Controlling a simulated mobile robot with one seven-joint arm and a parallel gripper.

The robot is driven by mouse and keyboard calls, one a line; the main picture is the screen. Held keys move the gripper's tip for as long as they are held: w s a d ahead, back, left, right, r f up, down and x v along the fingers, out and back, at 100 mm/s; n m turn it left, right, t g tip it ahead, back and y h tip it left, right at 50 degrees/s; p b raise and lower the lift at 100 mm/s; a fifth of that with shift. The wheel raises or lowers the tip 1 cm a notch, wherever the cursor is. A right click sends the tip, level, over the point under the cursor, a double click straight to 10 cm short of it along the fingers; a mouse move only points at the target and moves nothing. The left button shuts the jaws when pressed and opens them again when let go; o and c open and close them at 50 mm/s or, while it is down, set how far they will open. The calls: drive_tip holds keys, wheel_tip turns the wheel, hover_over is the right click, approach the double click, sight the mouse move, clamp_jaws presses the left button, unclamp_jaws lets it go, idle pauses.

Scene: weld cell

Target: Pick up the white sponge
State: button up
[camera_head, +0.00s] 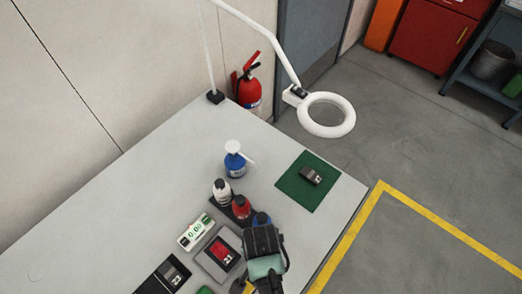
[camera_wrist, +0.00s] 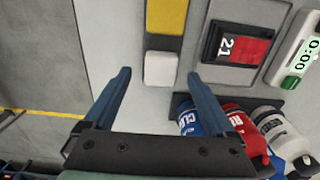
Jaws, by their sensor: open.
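I take this white block for the sponge. In the head view it does not show; my arm seems to hide it. My gripper (camera_wrist: 159,76) is open and empty, its two blue fingers pointing at the sponge. The sponge appears between the fingertips, nearer the right one in the picture; how far above it they are I cannot tell. In the head view my gripper shows near the table's front edge.
A yellow block (camera_wrist: 167,16) lies just beyond the sponge. Beside it are a red display (camera_wrist: 237,45) and a digital meter (camera_wrist: 297,48). Blue (camera_wrist: 190,121), red (camera_wrist: 243,127) and white (camera_wrist: 283,133) bottles stand close to the right finger. Bare table lies left of the sponge.

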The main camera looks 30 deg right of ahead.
drive_tip(key=shift+f, duration=1.2)
drive_tip(key=c, duration=1.4)
wheel_tip(320, 180, up, 10)
drive_tip(key=shift+b, duration=0.35)
